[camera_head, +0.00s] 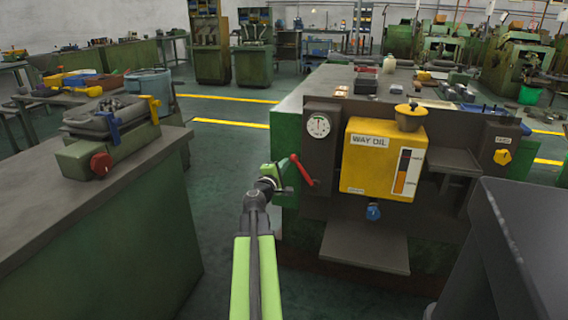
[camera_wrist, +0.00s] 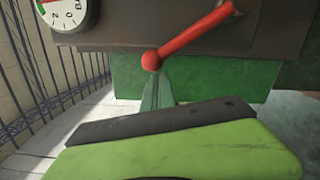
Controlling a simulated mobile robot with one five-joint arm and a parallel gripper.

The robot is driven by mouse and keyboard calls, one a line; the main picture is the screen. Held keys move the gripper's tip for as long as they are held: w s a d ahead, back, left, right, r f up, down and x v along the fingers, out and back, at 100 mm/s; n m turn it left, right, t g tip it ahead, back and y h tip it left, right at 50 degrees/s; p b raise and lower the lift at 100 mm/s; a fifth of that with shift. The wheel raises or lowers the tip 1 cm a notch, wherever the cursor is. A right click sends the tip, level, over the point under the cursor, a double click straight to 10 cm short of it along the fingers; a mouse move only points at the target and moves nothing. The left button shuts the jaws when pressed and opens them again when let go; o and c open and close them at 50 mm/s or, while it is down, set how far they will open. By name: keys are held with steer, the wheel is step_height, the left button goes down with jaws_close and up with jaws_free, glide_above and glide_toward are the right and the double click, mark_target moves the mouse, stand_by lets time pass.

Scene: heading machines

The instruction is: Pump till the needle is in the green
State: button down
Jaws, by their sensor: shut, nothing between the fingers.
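The round white gauge (camera_head: 318,125) is on the dark panel left of the yellow WAY OIL tank. Its needle is too small to read in the head view. In the wrist view the gauge (camera_wrist: 66,14) is cut off at the top left, with digits and a bit of green arc showing. The red pump lever (camera_head: 304,171) slants from its ball end at upper left down to the panel. The lever (camera_wrist: 196,34) also crosses the wrist view. My gripper (camera_head: 281,178) is shut and empty, just left of the lever. Contact with the ball cannot be told.
The yellow WAY OIL tank (camera_head: 384,160) has a blue knob (camera_head: 373,212) below it. A shelf (camera_head: 365,246) juts out under the tank. A green bench (camera_head: 110,235) with a vise stands at left. Open floor lies between bench and machine.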

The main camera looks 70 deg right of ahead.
steer(key=shift+s+d+r+m+y+p, duration=0.1)
steer(key=shift+s+r+m+p, duration=0.75)
steer(key=shift+s+m, duration=0.45)
steer(key=shift+s+d+r+m+y+p, duration=0.1)
steer(key=shift+s+r+m+p, duration=0.6)
steer(key=shift+s+m+p, duration=0.55)
steer(key=shift+s+d+r+m+y+p, duration=0.1)
steer(key=shift+s+r+m+p, duration=0.6)
steer(key=shift+s+m, duration=0.6)
steer(key=shift+s, duration=0.25)
steer(key=shift+r, duration=0.15)
